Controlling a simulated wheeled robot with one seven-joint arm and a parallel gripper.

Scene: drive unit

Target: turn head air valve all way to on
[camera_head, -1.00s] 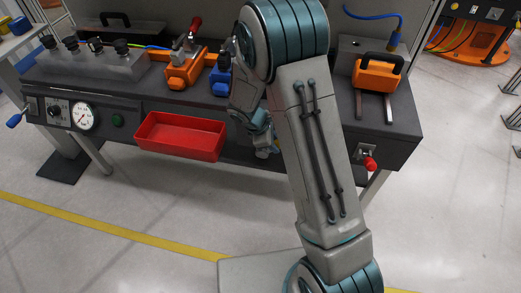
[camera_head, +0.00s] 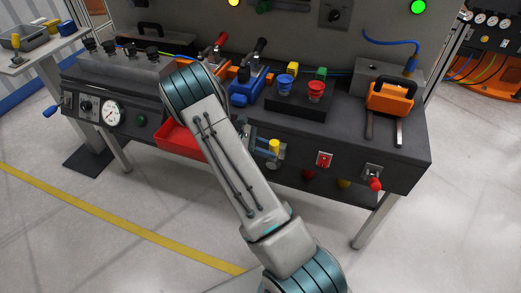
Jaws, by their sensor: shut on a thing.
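A small valve with a yellow handle (camera_head: 273,146) is on the front face of the bench, just right of my forearm. Its handle stands up, and grey metal shows around and below it. I cannot read a label that names it as the head air valve. My gripper (camera_head: 262,151) is at this handle and shut on it. The fingers are small and partly hidden behind my arm, so the exact grip is unclear. A red-handled valve (camera_head: 374,183) is on the right of the front face, and a blue-handled one (camera_head: 51,111) is at the left end.
A red tray (camera_head: 178,141) hangs at the front, partly behind my arm. A red switch (camera_head: 324,159) is right of the yellow handle. The floor in front is clear.

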